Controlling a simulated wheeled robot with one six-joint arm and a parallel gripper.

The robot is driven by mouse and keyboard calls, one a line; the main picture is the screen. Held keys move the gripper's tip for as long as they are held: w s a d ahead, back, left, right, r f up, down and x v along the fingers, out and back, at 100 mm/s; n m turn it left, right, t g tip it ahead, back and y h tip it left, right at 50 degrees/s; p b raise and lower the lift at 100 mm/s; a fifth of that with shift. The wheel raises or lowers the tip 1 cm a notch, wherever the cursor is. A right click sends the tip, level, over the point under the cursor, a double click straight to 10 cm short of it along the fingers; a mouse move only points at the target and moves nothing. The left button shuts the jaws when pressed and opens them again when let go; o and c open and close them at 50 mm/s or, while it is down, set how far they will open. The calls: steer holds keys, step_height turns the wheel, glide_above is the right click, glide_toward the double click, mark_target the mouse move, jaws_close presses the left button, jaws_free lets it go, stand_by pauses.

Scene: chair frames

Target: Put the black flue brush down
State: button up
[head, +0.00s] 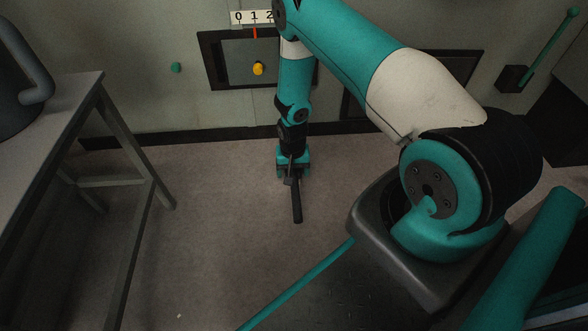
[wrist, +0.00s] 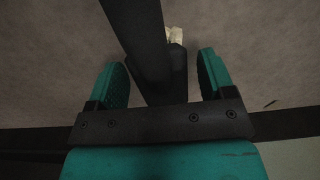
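The black flue brush (head: 297,206) shows in the head view as a dark rod running from my gripper (head: 292,171) toward the camera, over the floor. In the wrist view the brush (wrist: 146,45) passes between the two teal fingers of my gripper (wrist: 163,65). A gap shows on each side between the brush and the fingers, so the gripper looks open around it. A small pale piece (wrist: 175,35) shows beside the brush; I cannot tell what it is. Whether the brush touches the floor is hard to tell.
A grey table (head: 62,95) with a dark vessel (head: 18,85) stands at left. The wall behind has a dark-framed hatch (head: 238,62) with a yellow knob (head: 258,69) and a number strip (head: 250,17). The floor (head: 215,210) around the gripper is clear.

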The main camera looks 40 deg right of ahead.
steer(key=w+a+r+n+y+p, duration=0.1)
steer(key=a+r+p, duration=0.25)
steer(key=r, duration=0.85)
steer(key=w+a+r+n+p, duration=0.15)
steer(key=r+p, duration=0.35)
steer(key=r, duration=0.7)
steer(key=s+a+r+n+y, duration=0.1)
steer(key=s+a+r+n, duration=0.1)
steer(key=a+r, duration=0.45)
steer(key=s+a+r+n+y, duration=0.1)
steer(key=s+a+r+n, duration=0.15)
steer(key=r, duration=0.75)
steer(key=s+a+r+n, duration=0.3)
steer(key=s+r, duration=0.4)
steer(key=s, duration=0.2)
steer(key=s+a+r+n+y, duration=0.1)
steer(key=s+a+r+n, duration=0.3)
steer(key=s+r, duration=0.3)
steer(key=s, duration=0.3)
steer(key=shift+s+a+r, duration=0.15)
steer(key=shift+s+a, duration=0.1)
steer(key=shift+s, duration=0.05)
steer(key=shift+r, duration=0.1)
